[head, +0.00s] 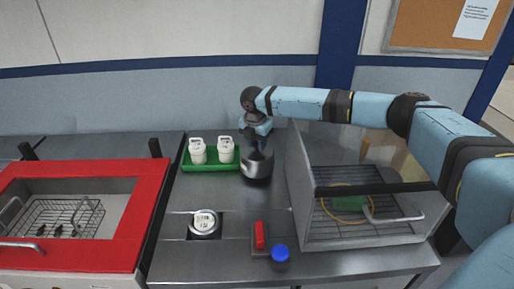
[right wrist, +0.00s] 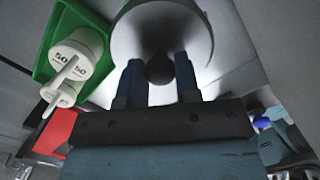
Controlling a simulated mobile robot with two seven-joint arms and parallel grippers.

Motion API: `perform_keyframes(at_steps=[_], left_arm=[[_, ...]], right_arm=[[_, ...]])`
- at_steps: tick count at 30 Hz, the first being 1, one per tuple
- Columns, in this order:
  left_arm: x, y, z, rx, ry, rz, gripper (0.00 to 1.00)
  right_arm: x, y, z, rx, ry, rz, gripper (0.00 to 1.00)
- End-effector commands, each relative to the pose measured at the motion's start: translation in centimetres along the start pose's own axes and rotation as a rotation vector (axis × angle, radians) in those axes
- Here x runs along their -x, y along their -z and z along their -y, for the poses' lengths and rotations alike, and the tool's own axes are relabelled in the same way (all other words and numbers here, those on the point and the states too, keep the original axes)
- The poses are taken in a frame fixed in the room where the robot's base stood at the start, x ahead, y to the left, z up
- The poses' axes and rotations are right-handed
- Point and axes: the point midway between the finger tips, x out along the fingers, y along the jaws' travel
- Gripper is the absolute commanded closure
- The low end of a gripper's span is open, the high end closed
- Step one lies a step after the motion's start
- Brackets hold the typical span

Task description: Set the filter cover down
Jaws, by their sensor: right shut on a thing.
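The filter cover (head: 257,166) is a round grey metal piece with a dark knob. It is at the middle of the steel table, just right of the green tray. My right gripper (head: 257,146) is above it, pointing down, shut on the knob. In the right wrist view the cover (right wrist: 140,42) lies beyond the fingers, and the dark knob sits between the two fingertips (right wrist: 159,72). The cover looks upright. I cannot tell whether its underside touches the table. My left gripper is not in view.
A green tray (head: 188,165) holds two white containers (head: 226,149), marked 50. A round white-faced piece (head: 204,221), a red block (head: 259,235) and a blue-capped jar (head: 280,254) are nearer. A wire-racked open box (head: 306,205) stands right, a red-framed basin (head: 115,217) left.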

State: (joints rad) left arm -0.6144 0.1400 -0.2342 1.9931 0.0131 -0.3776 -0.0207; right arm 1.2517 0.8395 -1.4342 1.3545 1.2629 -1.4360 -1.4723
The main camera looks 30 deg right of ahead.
Motion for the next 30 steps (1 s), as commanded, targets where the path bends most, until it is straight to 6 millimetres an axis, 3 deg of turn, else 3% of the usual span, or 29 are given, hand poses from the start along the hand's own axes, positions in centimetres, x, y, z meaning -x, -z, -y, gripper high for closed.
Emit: perform_keyframes(at_steps=[4, 15, 16, 19, 30], left_arm=[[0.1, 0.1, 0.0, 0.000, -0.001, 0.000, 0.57], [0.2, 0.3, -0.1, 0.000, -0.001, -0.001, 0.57], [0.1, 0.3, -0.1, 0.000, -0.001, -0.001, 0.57], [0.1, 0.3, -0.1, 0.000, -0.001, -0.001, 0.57], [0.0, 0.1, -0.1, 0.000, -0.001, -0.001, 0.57]], right_arm=[[-2.0, 0.3, 0.0, 0.001, 0.000, 0.000, 1.00], [-2.3, 0.3, 0.0, 0.000, 0.000, 0.000, 1.00], [-2.4, 0.3, 0.0, 0.000, 0.000, 0.000, 0.65], [-2.4, 0.3, 0.0, 0.000, 0.000, 0.000, 0.44], [-1.9, 0.3, 0.0, 0.001, -0.001, 0.000, 0.44]])
